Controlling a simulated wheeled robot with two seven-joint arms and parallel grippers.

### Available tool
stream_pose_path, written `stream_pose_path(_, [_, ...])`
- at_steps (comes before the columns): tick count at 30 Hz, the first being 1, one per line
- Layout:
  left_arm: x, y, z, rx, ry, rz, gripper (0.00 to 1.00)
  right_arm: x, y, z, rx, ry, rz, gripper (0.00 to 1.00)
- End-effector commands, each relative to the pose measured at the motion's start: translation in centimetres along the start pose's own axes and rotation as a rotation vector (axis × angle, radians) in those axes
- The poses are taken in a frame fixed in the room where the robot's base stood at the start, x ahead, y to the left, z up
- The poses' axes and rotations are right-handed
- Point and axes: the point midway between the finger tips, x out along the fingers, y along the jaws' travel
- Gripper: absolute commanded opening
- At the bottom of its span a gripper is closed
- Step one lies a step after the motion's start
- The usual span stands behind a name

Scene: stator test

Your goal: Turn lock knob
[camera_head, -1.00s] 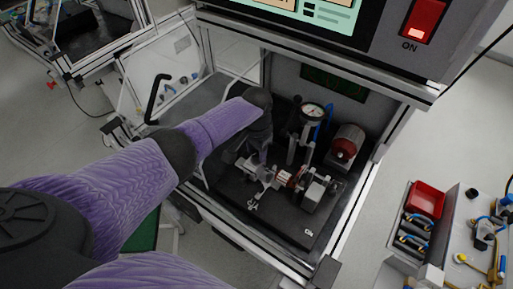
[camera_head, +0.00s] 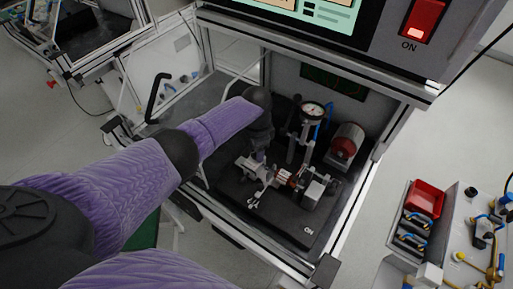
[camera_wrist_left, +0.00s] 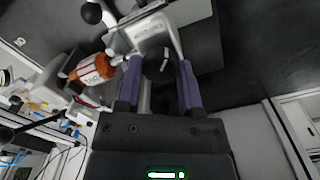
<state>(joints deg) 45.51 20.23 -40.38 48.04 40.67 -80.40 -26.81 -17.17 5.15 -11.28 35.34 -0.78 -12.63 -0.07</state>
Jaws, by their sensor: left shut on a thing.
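The lock knob (camera_wrist_left: 161,66) is a round dark knob with a white mark, on a silver clamp block (camera_wrist_left: 147,30) in the left wrist view. The purple fingers of my left gripper (camera_wrist_left: 160,88) sit on either side of it, shut on it. In the head view my left gripper (camera_head: 261,150) reaches down to the left end of the silver fixture (camera_head: 256,170), and its fingertips and the knob are hard to make out. An orange-brown cylindrical part with a pale label (camera_wrist_left: 92,69) lies beside the clamp; it shows as a reddish part (camera_head: 284,178) in the head view. My right gripper is not in view.
A dial gauge (camera_head: 313,109) on a post and a red-brown motor-like cylinder (camera_head: 346,143) stand behind the fixture. Cabinet frame posts enclose the sides. A red bin (camera_head: 424,198) stands outside at right.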

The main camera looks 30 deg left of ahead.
Motion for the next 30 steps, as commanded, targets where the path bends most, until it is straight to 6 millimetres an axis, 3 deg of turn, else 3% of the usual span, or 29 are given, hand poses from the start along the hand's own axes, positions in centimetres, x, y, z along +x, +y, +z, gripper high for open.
stream_pose_path(6, [-0.2,-0.1,-0.2,0.0,0.006,-0.002,0.0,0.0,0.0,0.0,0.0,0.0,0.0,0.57])
stream_pose_path(7, [-0.2,-0.1,-0.2,0.0,0.006,-0.002,0.54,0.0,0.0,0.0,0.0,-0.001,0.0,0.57])
stream_pose_path(11, [-0.1,0.0,-0.1,-0.001,0.004,-0.002,0.81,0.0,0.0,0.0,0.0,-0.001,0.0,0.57])
stream_pose_path(20, [-0.3,0.0,-0.1,-0.001,0.002,-0.001,0.83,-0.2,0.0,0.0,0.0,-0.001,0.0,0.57])
stream_pose_path(30, [-8.2,-0.1,-0.1,0.0,0.005,-0.004,0.83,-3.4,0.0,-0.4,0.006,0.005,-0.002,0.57])
